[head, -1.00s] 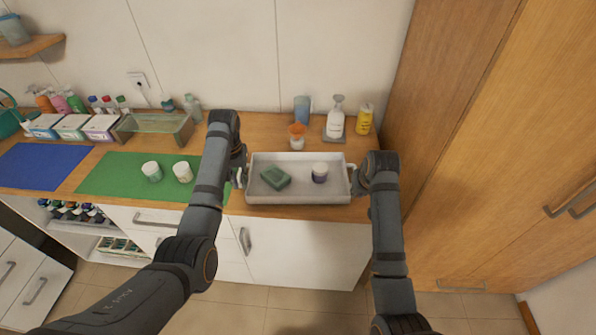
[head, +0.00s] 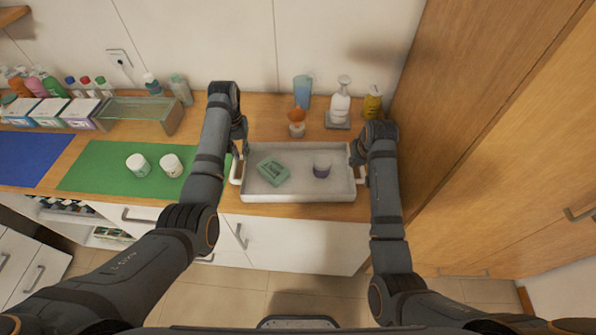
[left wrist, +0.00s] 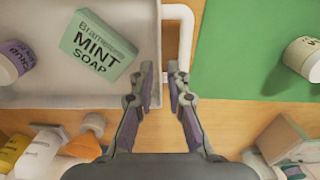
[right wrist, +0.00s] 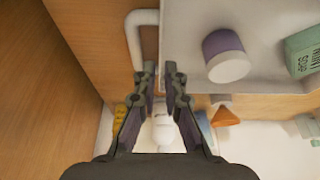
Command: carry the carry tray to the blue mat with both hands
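The white carry tray (head: 298,196) stands on the wooden counter, holding a green mint soap box (head: 272,171) and a white jar with a purple band (head: 321,168). The blue mat (head: 38,157) lies at the far left. My left gripper (head: 241,146) is open at the tray's left end; in the left wrist view its fingers (left wrist: 158,72) are apart over the rim, near one end of the handle (left wrist: 186,38). My right gripper (head: 356,154) is open at the right end; its fingers (right wrist: 160,70) are apart beside the right handle (right wrist: 133,38). Finger height is unclear.
A green mat (head: 105,172) with two white jars lies between tray and blue mat. A glass stand (head: 140,113), boxes and bottles line the back left. An orange-topped bottle (head: 297,124), blue cup (head: 302,92), pump bottle (head: 340,101) and yellow bottle (head: 372,103) stand behind the tray.

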